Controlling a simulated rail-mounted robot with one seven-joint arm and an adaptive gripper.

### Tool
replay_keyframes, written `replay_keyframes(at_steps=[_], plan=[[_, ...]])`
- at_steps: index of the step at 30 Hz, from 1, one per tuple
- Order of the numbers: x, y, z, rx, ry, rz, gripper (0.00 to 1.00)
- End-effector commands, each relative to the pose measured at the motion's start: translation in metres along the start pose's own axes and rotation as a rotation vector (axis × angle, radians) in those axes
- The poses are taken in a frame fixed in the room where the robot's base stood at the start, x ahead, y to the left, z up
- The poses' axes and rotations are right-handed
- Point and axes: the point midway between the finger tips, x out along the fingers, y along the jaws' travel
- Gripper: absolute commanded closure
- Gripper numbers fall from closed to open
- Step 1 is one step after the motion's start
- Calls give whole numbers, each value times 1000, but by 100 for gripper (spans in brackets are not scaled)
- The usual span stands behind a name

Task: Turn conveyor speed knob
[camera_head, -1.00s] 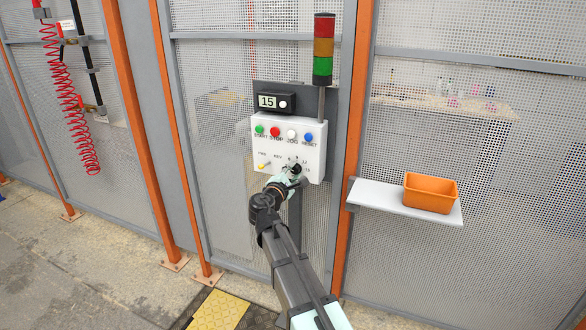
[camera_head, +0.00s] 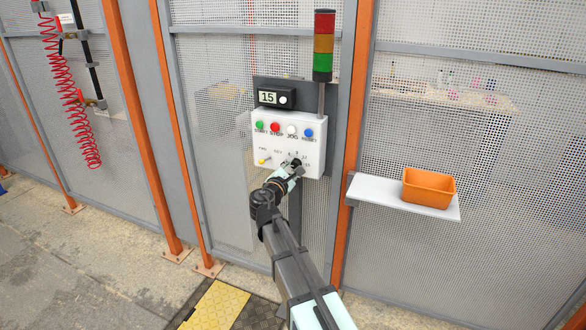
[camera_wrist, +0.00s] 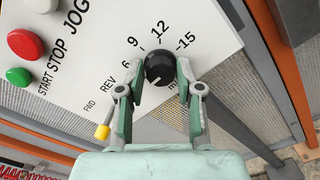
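The speed knob (camera_wrist: 159,67) is black and round, with a small pale mark on its lower edge in the wrist view. It sits on the white control panel (camera_head: 270,152) among the printed numbers 6, 9, 12 and 15. My gripper (camera_wrist: 160,72) has one green-grey finger on each side of the knob, with the fingertips close against it and no clear gap. In the head view my gripper (camera_head: 294,166) reaches the panel's lower right and partly hides the knob. The display (camera_head: 268,97) above the panel reads 15.
Green (camera_head: 259,126), red (camera_head: 275,127), white (camera_head: 292,130) and blue (camera_head: 308,133) buttons line the panel's top. A yellow-tipped lever (camera_wrist: 102,131) stands left of my fingers. A signal tower (camera_head: 323,45) rises behind. An orange bin (camera_head: 429,188) sits on a shelf (camera_head: 377,191) at right.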

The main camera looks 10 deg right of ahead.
Motion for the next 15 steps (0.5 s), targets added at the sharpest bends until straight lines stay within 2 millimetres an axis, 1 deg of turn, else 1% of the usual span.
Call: replay_keyframes(at_steps=[1,2,11,15], plan=[[2,2,1,-1,-1,3,45],[1,2,0,-1,-1,2,40],[0,0,0,1,0,0,40],[-8,0,0,2,1,0,40]])
